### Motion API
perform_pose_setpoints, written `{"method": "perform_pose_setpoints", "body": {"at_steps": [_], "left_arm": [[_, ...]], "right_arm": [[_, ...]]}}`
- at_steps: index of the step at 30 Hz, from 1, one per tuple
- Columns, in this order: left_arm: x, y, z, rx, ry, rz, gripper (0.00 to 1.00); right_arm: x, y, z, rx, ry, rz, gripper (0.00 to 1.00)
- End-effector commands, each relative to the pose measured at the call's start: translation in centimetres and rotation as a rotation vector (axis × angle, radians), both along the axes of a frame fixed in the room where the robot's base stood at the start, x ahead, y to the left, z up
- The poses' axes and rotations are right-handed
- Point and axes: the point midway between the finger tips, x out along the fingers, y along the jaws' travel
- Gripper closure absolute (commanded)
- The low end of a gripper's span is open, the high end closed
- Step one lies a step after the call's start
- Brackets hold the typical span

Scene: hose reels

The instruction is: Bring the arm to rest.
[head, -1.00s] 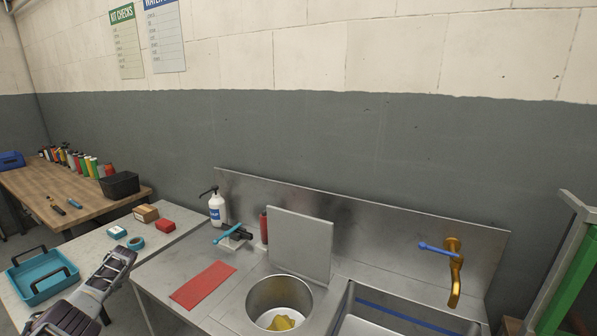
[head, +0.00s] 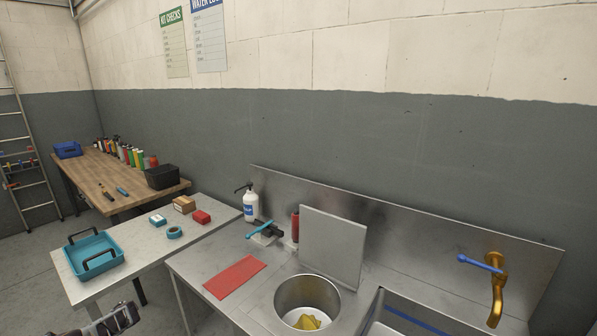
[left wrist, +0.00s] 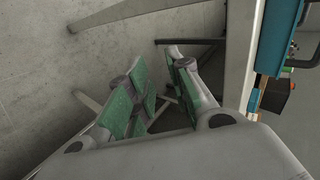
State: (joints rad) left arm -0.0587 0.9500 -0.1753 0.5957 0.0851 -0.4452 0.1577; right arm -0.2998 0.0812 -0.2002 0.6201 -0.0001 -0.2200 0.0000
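My left gripper (left wrist: 160,78) shows in the left wrist view with its green-padded fingers apart and nothing between them. It hangs low beside table legs, over the bare concrete floor. In the head view only a dark part of my left arm or gripper (head: 115,320) shows at the bottom edge, below the teal tray. My right gripper is in neither view.
A grey table (head: 146,264) holds a teal tray (head: 93,264) with dark handles. Open floor (head: 30,280) lies left.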

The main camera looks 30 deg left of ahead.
Motion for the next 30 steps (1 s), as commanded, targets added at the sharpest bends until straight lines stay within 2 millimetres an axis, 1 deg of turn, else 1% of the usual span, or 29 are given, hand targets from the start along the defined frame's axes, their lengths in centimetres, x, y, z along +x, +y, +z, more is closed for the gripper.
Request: {"method": "perform_pose_setpoints", "body": {"at_steps": [1,6,12,20,21,26,29,30], "left_arm": [[-1.2,-0.2,-0.7,0.001,0.035,-0.037,0.79],[-4.1,-0.8,-2.5,0.002,0.132,-0.161,0.79],[-6.6,-1.5,-3.9,-0.004,0.211,-0.265,0.79],[-9.3,-2.4,-5.3,-0.016,0.287,-0.369,0.79],[-9.3,-3.2,-6.3,-0.03,0.28,-0.363,0.79],[-10.2,-5.8,-9.0,-0.072,0.271,-0.352,0.79],[-10.8,-7.7,-10.9,-0.102,0.265,-0.347,0.79],[-11.0,-8.6,-11.8,-0.117,0.262,-0.345,0.79]], "right_arm": [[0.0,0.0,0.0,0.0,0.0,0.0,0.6],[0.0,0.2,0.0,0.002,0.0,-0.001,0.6],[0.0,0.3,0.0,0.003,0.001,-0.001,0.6],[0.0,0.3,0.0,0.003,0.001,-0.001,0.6],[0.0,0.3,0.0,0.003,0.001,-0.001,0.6],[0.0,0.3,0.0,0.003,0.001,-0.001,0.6],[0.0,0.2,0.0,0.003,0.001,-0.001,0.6],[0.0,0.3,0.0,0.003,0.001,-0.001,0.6]]}}
